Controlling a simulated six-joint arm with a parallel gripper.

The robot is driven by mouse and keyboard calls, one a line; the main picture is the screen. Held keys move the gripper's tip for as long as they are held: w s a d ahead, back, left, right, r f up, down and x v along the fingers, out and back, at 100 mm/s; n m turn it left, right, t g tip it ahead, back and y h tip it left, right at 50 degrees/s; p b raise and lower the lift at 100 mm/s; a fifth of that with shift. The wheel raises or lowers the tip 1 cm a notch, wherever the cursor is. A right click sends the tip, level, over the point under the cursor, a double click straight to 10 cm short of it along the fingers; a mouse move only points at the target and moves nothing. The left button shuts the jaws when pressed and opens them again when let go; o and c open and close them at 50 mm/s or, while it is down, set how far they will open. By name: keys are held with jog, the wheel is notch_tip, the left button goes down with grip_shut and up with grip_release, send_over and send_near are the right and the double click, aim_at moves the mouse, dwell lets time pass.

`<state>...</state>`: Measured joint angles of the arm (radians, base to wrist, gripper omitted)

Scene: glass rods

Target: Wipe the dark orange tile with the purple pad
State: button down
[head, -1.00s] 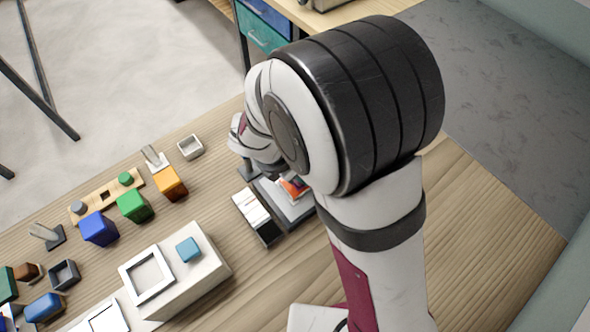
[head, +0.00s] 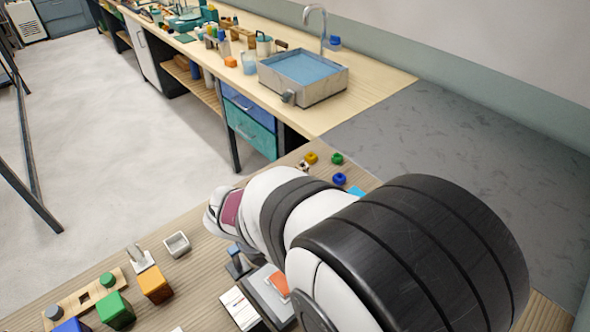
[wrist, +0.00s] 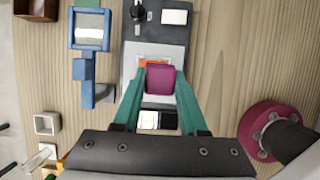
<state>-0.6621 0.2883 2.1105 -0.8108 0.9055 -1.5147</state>
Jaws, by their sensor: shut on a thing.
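In the wrist view my gripper (wrist: 160,84) has its teal fingers shut on the purple pad (wrist: 161,79). The pad is over the near part of the orange tile (wrist: 152,62); only a strip of the tile shows past its far edge. I cannot tell whether pad and tile touch. The tile lies on a pale plate (wrist: 131,66) on a dark base. In the head view the orange tile (head: 279,285) shows on the plate, beside my arm, which hides the gripper and the pad.
A blue-framed stand (wrist: 90,30) is left of the plate in the wrist view. A small grey open box (head: 177,244), a yellow-orange block (head: 154,284) and a green block (head: 115,309) stand left in the head view. A sink (head: 303,75) is on the far counter.

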jog(key=shift+s+a, duration=0.4)
jog(key=shift+a, duration=0.2)
jog(key=shift+f, duration=3.8)
jog(key=shift+w+a+f, duration=0.35)
jog(key=shift+w+a, duration=0.1)
jog(key=shift+w, duration=0.1)
jog(key=shift+w+a, duration=0.9)
jog(key=s+d, duration=0.3)
jog(key=shift+a+r, duration=0.1)
jog(key=shift+r, duration=4.1)
jog(key=shift+w, duration=0.1)
